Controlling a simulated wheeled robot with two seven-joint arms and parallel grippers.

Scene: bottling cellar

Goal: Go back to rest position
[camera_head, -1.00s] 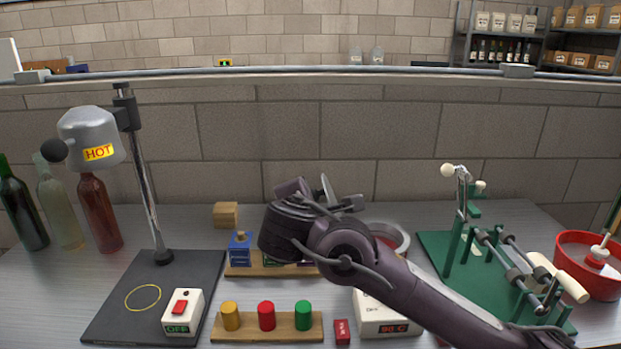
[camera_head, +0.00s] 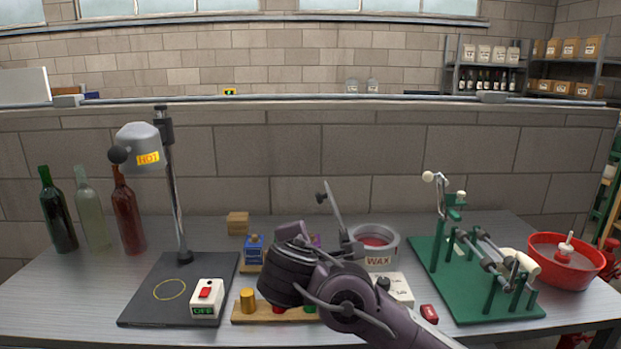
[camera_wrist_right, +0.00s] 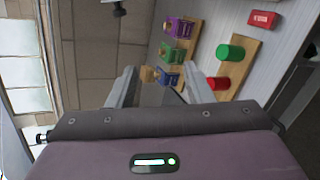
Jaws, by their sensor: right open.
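In the head view my right arm comes in from the bottom right. Its dark purple wrist hangs over the front middle of the bench, covering parts of the peg board and the block rack. The right gripper (camera_wrist_right: 160,76) shows in the wrist view with its two grey fingers apart. I see nothing held between them. In the head view the fingers are largely hidden behind the wrist. My left arm and gripper are not in view.
A HOT heater (camera_head: 140,147) on its stand and several bottles (camera_head: 127,215) stand left. A peg board (camera_head: 240,317), WAX pot (camera_head: 379,260) and red box (camera_head: 429,313) are near the arm. A green corking frame (camera_head: 425,255) and red basin (camera_head: 567,271) stand right.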

